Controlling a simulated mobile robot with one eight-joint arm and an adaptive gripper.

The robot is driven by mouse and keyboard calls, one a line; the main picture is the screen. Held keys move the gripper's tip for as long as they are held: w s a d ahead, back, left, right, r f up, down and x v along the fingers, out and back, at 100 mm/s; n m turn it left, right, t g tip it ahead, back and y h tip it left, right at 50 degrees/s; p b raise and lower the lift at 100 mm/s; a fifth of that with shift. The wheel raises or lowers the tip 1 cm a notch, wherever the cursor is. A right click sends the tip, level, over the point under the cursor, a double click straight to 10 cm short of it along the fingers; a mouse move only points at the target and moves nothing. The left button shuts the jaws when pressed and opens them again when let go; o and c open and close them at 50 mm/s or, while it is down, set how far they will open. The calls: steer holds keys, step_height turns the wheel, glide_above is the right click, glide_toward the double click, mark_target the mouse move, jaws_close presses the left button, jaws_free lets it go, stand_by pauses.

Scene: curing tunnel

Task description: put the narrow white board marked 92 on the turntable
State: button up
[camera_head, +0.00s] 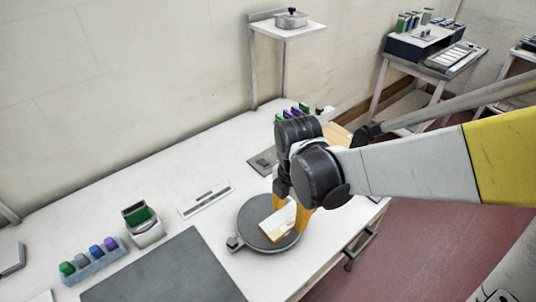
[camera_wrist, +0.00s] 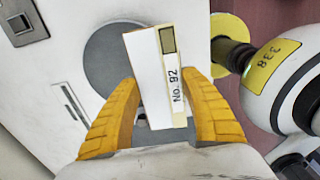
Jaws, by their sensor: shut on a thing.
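The narrow white board (camera_wrist: 150,85) carries a label reading "No. 92" with an olive square; it also shows in the head view (camera_head: 276,224). My gripper (camera_wrist: 157,85) is shut on it, one yellow finger on each side. The dark grey round turntable (camera_head: 254,218) is on the white table, and my gripper (camera_head: 291,210) is over it. In the wrist view the turntable (camera_wrist: 103,58) shows behind the board. I cannot tell whether the board touches the disc. My fingers hide part of the board in the head view.
A dark mat (camera_head: 165,272) lies at the front left. A blue rack (camera_head: 92,262) with coloured pieces and a box with a green piece (camera_head: 142,222) stand beyond it. A flat slotted plate (camera_head: 205,199) lies left of the turntable.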

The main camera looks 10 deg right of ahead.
steer(key=w+a+f, duration=0.1)
steer(key=w, duration=0.1)
steer(key=w+a+f+b, duration=0.1)
steer(key=w+f, duration=0.1)
steer(key=w+a+f+b, duration=0.1)
steer(key=w+a, duration=0.1)
steer(key=shift+a+f, duration=0.1)
steer(key=shift+f, duration=0.15)
steer(key=shift+f+b, duration=1)
steer(key=shift+f, duration=0.95)
steer(key=shift+f, duration=0.15)
steer(key=o, duration=1.1)
steer(key=shift+o, duration=0.2)
